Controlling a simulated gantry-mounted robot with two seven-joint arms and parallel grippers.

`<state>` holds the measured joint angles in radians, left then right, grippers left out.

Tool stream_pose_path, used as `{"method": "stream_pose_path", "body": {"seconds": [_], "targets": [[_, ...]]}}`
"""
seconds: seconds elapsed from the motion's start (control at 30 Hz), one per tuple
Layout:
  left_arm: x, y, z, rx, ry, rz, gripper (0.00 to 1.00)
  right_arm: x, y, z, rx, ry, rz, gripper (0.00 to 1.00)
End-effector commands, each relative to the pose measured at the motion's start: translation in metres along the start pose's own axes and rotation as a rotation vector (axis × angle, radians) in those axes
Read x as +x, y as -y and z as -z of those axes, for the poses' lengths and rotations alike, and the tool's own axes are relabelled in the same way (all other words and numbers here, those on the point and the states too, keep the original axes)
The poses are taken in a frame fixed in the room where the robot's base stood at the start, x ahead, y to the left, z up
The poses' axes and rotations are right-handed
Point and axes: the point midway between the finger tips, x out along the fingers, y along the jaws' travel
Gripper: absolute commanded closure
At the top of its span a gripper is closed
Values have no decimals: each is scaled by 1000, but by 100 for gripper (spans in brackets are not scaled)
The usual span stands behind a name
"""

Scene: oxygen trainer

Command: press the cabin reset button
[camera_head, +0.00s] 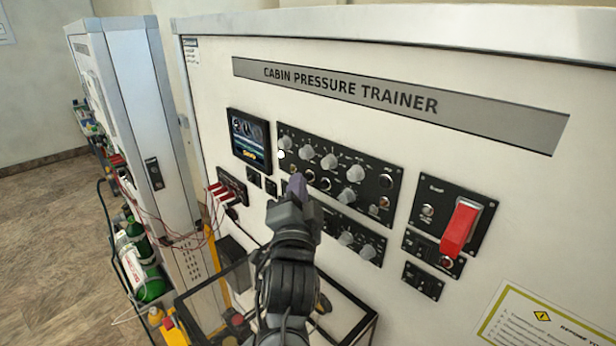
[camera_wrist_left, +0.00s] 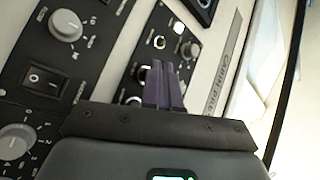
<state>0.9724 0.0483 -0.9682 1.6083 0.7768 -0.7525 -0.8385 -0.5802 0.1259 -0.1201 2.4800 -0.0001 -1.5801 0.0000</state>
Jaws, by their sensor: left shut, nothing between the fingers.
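My left gripper (camera_head: 297,184) reaches up from the bottom of the head view, in front of the upper black control panel (camera_head: 335,150) of the white trainer. Its dark purple fingers are shut together and empty. In the left wrist view the shut fingers (camera_wrist_left: 164,88) point at a narrow black panel with small round metal fittings, some of them partly hidden behind the fingers. I cannot tell whether the tips touch the panel. No label for a cabin reset button is readable, so I cannot tell which control it is. My right gripper is not in view.
Grey knobs (camera_head: 329,161) and a rocker switch (camera_wrist_left: 44,80) stand out near the gripper. A small screen (camera_head: 249,139) is left of the panel. A red guarded switch (camera_head: 460,228) is at the right. Red cables (camera_head: 165,226) and a green cylinder (camera_head: 150,281) are at the left.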

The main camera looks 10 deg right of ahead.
Motion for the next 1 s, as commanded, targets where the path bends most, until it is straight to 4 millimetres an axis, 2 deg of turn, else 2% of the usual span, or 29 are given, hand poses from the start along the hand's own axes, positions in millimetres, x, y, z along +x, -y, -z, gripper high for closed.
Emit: {"method": "stream_pose_path", "body": {"seconds": [1.0], "targets": [[6,-5,5,1,-1,-1,100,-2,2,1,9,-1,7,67]]}}
